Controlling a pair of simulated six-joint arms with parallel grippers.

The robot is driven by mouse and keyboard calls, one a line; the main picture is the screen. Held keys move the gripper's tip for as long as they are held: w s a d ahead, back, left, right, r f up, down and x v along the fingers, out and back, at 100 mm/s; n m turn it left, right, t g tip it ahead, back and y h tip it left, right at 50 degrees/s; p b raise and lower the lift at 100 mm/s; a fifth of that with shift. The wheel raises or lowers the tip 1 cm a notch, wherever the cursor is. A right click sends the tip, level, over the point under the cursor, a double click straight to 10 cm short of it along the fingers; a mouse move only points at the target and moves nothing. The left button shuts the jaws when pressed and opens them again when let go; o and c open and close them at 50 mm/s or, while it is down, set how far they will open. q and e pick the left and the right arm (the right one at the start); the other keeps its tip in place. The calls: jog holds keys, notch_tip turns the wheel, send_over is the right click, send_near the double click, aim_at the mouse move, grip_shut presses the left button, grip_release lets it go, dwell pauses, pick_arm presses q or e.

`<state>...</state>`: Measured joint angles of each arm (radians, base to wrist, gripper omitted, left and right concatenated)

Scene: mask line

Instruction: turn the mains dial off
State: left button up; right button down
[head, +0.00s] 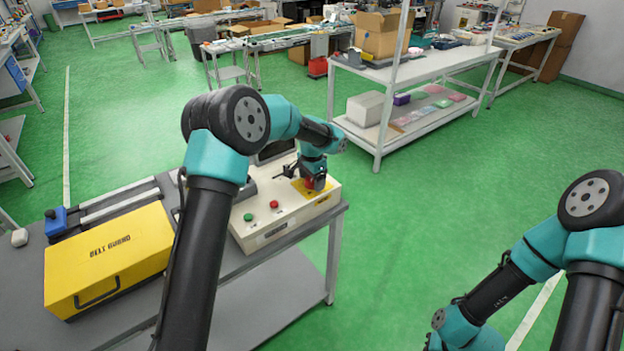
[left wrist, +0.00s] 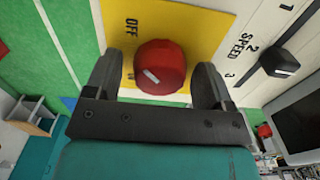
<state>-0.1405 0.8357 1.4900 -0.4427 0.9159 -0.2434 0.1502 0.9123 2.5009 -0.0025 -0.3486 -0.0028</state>
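The mains dial is a round red knob (left wrist: 160,66) with a short white mark, on a yellow plate (left wrist: 205,22) printed OFF. The white mark sits slanted at the dial's left part; which label it points at I cannot tell. My left gripper (left wrist: 160,88) is open, with one finger on each side of the dial and a visible gap on the left. In the head view my left gripper (head: 313,180) hangs over the yellow plate at the control box's right end (head: 285,222), largely covering the dial. My right arm is at the lower right, its fingers out of view.
A black speed knob (left wrist: 280,60) sits beside the yellow plate. Green (head: 248,217) and red (head: 274,204) buttons are on the box. A yellow belt guard (head: 110,258) stands left on the grey bench (head: 235,264). Green floor (head: 400,240) lies clear to the right.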

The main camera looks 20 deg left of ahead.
pick_arm(q)
notch_tip(320, 180, up, 17)
jog(key=shift+r, duration=0.2)
dwell(0.7)
jog(key=shift+f, duration=0.1)
